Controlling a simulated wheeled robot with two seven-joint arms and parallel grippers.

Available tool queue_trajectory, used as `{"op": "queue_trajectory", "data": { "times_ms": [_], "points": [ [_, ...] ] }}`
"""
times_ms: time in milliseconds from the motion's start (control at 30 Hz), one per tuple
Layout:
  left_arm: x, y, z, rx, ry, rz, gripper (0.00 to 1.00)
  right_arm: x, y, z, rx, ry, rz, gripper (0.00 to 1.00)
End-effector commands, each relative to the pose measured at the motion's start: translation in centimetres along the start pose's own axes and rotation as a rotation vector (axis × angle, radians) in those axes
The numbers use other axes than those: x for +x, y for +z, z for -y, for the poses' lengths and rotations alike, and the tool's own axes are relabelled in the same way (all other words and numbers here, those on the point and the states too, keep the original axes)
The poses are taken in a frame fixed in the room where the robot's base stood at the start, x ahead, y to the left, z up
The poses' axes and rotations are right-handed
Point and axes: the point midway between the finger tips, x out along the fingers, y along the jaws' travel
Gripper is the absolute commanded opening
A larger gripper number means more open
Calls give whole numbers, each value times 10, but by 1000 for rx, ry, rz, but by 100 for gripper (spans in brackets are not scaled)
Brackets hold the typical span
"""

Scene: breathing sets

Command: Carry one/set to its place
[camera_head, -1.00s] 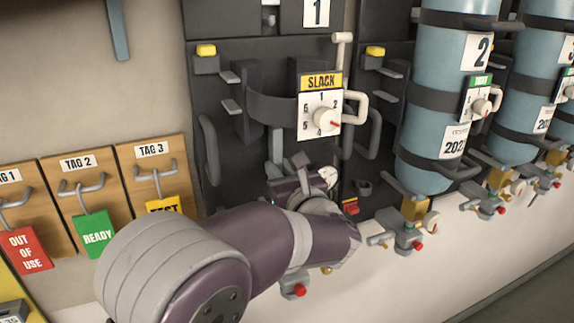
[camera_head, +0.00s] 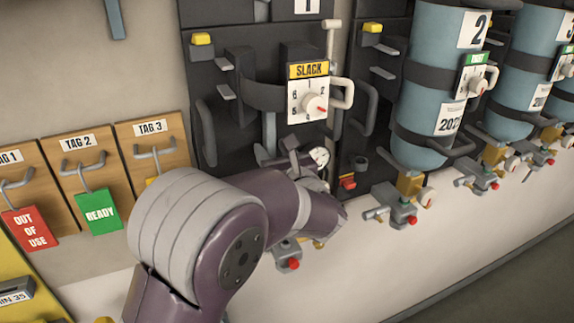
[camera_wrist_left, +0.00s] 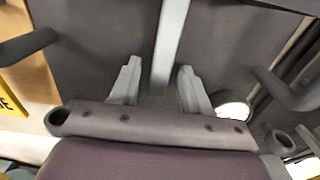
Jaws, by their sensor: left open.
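The rack bay labelled 1 has a dark back panel (camera_head: 215,120) with no blue cylinder visible in it. A strap band (camera_head: 262,95) and a white dial marked SLACK (camera_head: 308,100) with a pale handle are on it. Blue cylinder 2 (camera_head: 440,60) stands upright in the bay to the right. My left gripper (camera_head: 280,153) is low in front of bay 1, partly hidden by my arm. In the left wrist view the left gripper (camera_wrist_left: 158,85) is open, with a grey vertical bar (camera_wrist_left: 170,45) beyond and between its fingers. My right gripper is out of view.
Wooden boards at left carry tags: red OUT OF USE (camera_head: 30,228), green READY (camera_head: 98,211), and a yellow one mostly hidden by my arm. Cylinder 3 (camera_head: 560,50) stands at far right. Valves with red knobs (camera_head: 411,220) project below the bays. The white ledge at lower right is clear.

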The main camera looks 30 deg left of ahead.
Motion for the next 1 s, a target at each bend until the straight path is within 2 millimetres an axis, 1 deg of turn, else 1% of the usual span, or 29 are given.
{"op": "queue_trajectory", "data": {
  "times_ms": [33,67,133,200,233,300,400,500,667,733,767,833,867,900,933,967,1000],
  "points": [
    [-11,-6,2,-9,-7,8,46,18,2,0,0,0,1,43],
    [-19,-8,2,-9,-9,7,46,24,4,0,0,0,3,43],
    [-36,-17,0,-12,-8,7,46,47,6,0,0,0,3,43],
    [-57,-19,-1,-12,-10,7,46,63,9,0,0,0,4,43],
    [-66,-14,0,-11,-11,7,46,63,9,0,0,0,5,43],
    [-84,-13,-1,-9,-10,6,46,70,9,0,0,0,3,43],
    [-105,-12,-1,-7,-8,4,46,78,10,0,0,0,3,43],
    [-118,-9,-2,-5,-6,4,46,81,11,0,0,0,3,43],
    [-124,-7,-2,-2,-4,4,46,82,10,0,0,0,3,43],
    [-120,-8,5,64,-44,10,46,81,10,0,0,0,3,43],
    [-117,-10,13,140,-89,19,46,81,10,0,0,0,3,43],
    [-110,-25,46,463,-273,65,46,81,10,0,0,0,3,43],
    [-110,-38,63,662,-382,99,46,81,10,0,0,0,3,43],
    [-113,-65,83,971,-546,161,46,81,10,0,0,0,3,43],
    [-120,-91,93,1218,-681,219,46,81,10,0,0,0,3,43],
    [-128,-120,97,1466,-823,287,46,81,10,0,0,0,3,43],
    [-143,-162,93,1778,-1023,392,46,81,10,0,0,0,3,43]
  ]
}}
